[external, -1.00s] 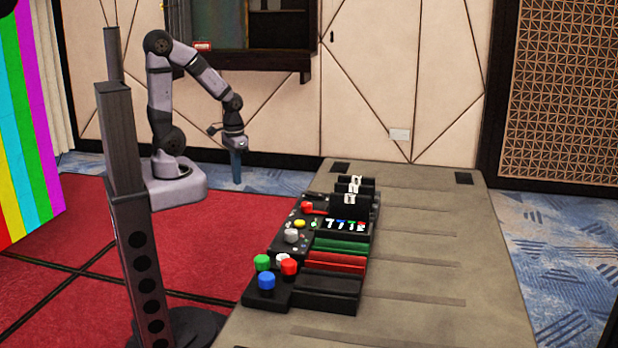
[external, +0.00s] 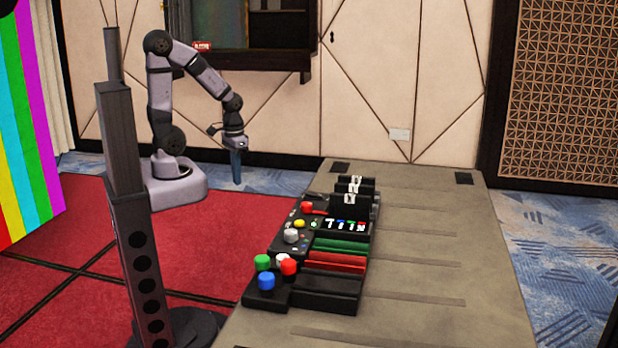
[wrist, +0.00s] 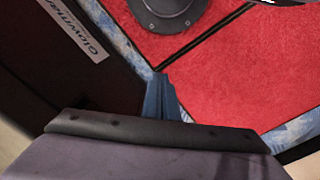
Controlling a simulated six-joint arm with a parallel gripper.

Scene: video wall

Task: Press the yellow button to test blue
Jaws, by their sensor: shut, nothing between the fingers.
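The yellow button (external: 299,224) sits on the black control panel on the table, between a red button (external: 307,207) and a white-grey knob (external: 291,236). A blue button (external: 266,281) stands at the panel's near left end, with green (external: 262,262) and red (external: 289,267) ones around it. My gripper (external: 237,181) hangs pointing down, to the left of the table and well apart from the panel. Its blue fingers are shut and empty. In the wrist view the shut fingers (wrist: 163,99) show above red carpet, and no button is in that view.
The grey table (external: 420,260) carries the panel, with green and red slotted strips and small labelled blocks. A dark pillar (external: 140,240) stands in front of my base. A screen with colour bars (external: 25,120) is at the left.

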